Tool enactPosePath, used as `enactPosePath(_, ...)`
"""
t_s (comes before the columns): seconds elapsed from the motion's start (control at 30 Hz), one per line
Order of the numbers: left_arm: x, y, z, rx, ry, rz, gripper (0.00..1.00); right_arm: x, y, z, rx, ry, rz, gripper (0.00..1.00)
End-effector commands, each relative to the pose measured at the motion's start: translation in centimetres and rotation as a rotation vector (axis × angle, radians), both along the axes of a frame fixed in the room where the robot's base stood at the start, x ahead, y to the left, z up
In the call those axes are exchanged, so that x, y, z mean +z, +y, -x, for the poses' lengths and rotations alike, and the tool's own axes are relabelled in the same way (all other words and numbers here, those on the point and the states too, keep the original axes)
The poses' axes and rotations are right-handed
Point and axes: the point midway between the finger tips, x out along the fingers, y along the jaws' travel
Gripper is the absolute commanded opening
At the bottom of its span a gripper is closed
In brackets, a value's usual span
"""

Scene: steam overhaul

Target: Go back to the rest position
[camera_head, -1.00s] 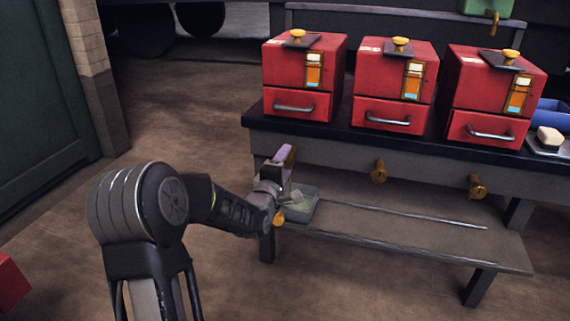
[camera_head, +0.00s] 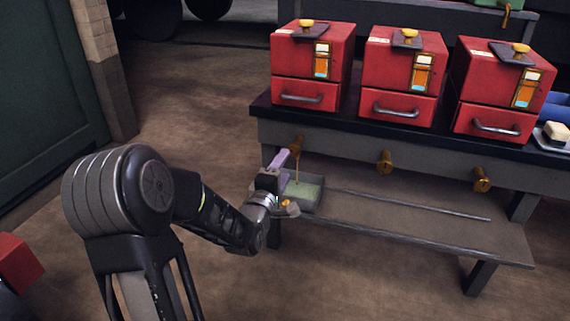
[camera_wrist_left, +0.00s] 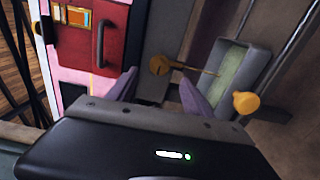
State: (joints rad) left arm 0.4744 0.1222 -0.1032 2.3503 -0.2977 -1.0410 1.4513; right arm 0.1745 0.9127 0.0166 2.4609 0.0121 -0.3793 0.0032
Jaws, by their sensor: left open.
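My left gripper (camera_head: 286,180) is open and empty, in front of the left end of the bench. One purple finger shows clearly in the head view; both show in the wrist view (camera_wrist_left: 160,88). The left brass tap (camera_head: 296,144) is just beyond the fingers, apart from them; it also shows in the wrist view (camera_wrist_left: 163,65). A thin stream runs from it into a grey tray (camera_head: 319,196) holding greenish liquid on the lower shelf. A yellow knob (camera_wrist_left: 246,102) is beside the tray. My right gripper is not in view.
Three red boxes, left (camera_head: 309,92), middle (camera_head: 400,103) and right (camera_head: 494,119), stand on the bench top. Two more brass taps, middle (camera_head: 385,162) and right (camera_head: 481,179), are on its front. A red object (camera_head: 18,262) is at lower left. The floor left of the bench is clear.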

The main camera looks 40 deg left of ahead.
Motion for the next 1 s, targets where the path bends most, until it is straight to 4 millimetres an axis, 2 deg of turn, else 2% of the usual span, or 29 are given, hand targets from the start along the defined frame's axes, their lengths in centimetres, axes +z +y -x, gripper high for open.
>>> enactPosePath(0.43,-0.2,-0.1,-0.1,-0.002,0.005,-0.002,0.59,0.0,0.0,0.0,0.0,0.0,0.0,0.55)
enactPosePath(0.57,-1.8,-1.1,-0.5,-0.02,0.055,-0.016,0.59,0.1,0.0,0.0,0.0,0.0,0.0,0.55)
enactPosePath(0.67,-4.9,-3.1,-1.0,-0.057,0.149,-0.047,0.59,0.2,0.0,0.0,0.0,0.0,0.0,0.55)
enactPosePath(0.77,-9.6,-6.3,-1.3,-0.128,0.293,-0.103,0.59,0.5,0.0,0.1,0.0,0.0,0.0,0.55)
enactPosePath(0.87,-15.5,-10.9,-0.6,-0.243,0.472,-0.181,0.59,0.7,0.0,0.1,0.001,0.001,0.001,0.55)
enactPosePath(1.0,-23.8,-18.4,2.6,-0.474,0.723,-0.321,0.59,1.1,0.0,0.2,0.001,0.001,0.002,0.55)
